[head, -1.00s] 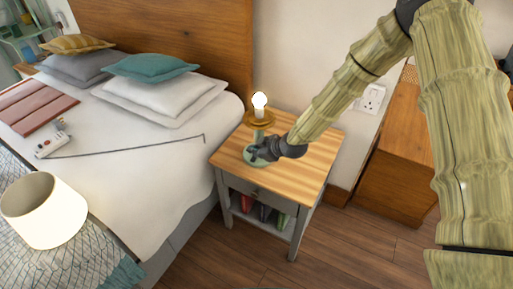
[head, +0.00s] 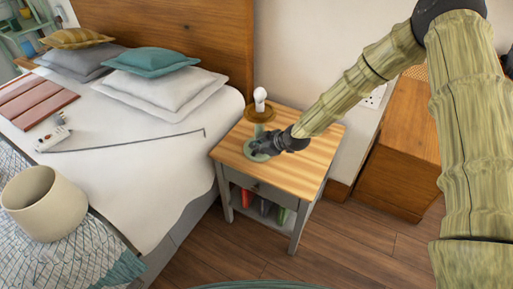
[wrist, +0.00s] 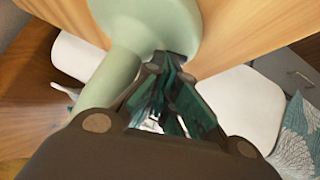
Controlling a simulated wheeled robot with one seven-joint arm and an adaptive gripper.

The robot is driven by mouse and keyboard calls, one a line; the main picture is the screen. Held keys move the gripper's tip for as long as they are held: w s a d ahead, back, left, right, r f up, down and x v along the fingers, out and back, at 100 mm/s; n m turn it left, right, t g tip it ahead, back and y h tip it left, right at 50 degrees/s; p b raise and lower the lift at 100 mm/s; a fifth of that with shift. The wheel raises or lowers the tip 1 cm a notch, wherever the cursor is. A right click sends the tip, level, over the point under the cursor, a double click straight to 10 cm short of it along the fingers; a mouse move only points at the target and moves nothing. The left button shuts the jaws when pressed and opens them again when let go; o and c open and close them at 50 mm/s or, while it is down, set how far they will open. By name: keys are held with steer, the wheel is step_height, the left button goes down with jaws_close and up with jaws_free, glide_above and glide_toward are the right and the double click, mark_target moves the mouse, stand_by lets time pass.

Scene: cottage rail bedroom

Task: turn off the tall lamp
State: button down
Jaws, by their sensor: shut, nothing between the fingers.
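The lamp (head: 260,113) stands upright on the wooden bedside table (head: 305,160). It has a pale green round base and stem, a brown collar and a bare bulb (head: 260,97), which is unlit. My gripper (head: 258,146) is shut and empty, low beside the stem and over the base. In the wrist view the green stem (wrist: 112,78) is left of my shut fingers (wrist: 172,68), and the round base (wrist: 150,22) lies beyond the tips. I cannot tell whether the fingers touch the lamp; any switch is hidden.
A cream lampshade (head: 43,203) rests on the bed at the left. A white power strip (head: 53,138), a dark rod (head: 125,146) and pillows (head: 165,88) are also on the bed. A wooden cabinet (head: 400,170) stands right of the table. Wooden floor (head: 345,245) shows in front.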

steer(key=shift+w+d+f, duration=0.2)
steer(key=shift+w+d, duration=0.05)
steer(key=shift+w, duration=0.15)
steer(key=shift+b, duration=0.3)
steer(key=shift+s, duration=0.15)
steer(key=shift+s+a+f, duration=0.15)
steer(key=shift+s+a, duration=0.3)
steer(key=shift+s, duration=0.15)
steer(key=r+p, duration=0.2)
steer(key=r, duration=0.1)
steer(key=r+p, duration=0.1)
steer(key=shift+s+a+r, duration=0.15)
steer(key=shift+s+r, duration=0.15)
steer(key=shift+r, duration=0.05)
steer(key=b+v, duration=0.1)
steer(key=v, duration=0.8)
steer(key=shift+s, duration=0.35)
